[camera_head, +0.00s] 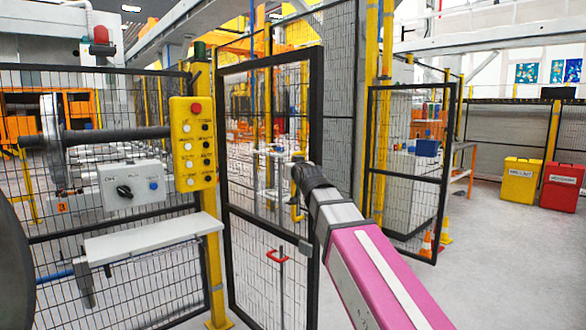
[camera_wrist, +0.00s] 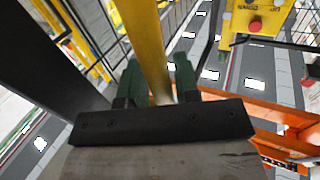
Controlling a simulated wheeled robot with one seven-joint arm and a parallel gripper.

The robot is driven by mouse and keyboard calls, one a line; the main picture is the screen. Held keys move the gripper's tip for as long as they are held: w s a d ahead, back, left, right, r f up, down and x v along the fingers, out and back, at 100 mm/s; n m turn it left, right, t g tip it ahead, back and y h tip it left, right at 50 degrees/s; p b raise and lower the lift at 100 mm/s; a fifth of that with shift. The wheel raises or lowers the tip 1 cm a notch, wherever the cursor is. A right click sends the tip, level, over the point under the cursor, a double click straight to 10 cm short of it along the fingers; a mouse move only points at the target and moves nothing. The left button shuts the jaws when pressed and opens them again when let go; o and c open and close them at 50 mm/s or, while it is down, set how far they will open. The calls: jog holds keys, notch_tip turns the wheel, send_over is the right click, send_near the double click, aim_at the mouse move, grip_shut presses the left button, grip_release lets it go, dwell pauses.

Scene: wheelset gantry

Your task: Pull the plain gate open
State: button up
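The black-framed mesh gate (camera_head: 226,190) stands in the middle of the head view, beside the yellow post with the button box. A yellow upright handle (camera_head: 297,212) shows on its right part, just below my gripper (camera_head: 300,168). A red handle (camera_head: 277,256) sits lower on the same gate. In the wrist view a yellow bar (camera_wrist: 151,50) runs between the two green fingers of my gripper (camera_wrist: 158,80). The fingers stand apart, with a narrow gap on the bar's right side. Contact on the left side is unclear, and the bar's lower end is hidden behind the palm.
A yellow button box (camera_head: 193,143) and a grey shelf (camera_head: 150,238) are left of the gate. Another black mesh gate (camera_head: 447,170) stands at the right, with orange cones (camera_head: 426,245) at its foot. Yellow (camera_head: 520,180) and red (camera_head: 562,187) bins are far right. Floor at right is clear.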

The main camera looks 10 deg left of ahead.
jog(key=v, duration=1.1)
jog(key=w+d+f+m+g+h, duration=0.15)
jog(key=d+f, duration=0.25)
jog(key=f, duration=0.5)
jog(key=w+d+f+g+h, duration=0.1)
jog(key=d+f+g+h, duration=0.2)
jog(key=f, duration=0.7)
jog(key=w+d+f+m+g+h, duration=0.1)
jog(key=d+f+g, duration=0.3)
jog(key=f, duration=0.5)
jog(key=s+d+f+g, duration=0.2)
jog(key=s+d+f, duration=0.2)
jog(key=f, duration=0.4)
jog(key=s+d+f+m+g+h, duration=0.1)
jog(key=s+d+f+g, duration=0.2)
jog(key=d+f, duration=0.3)
jog(key=s+d+f+m+g, duration=0.1)
jog(key=s+d+f+g, duration=0.2)
jog(key=f, duration=0.9)
jog(key=s+d, duration=0.2)
jog(key=s, duration=0.1)
jog(key=shift+f, duration=0.2)
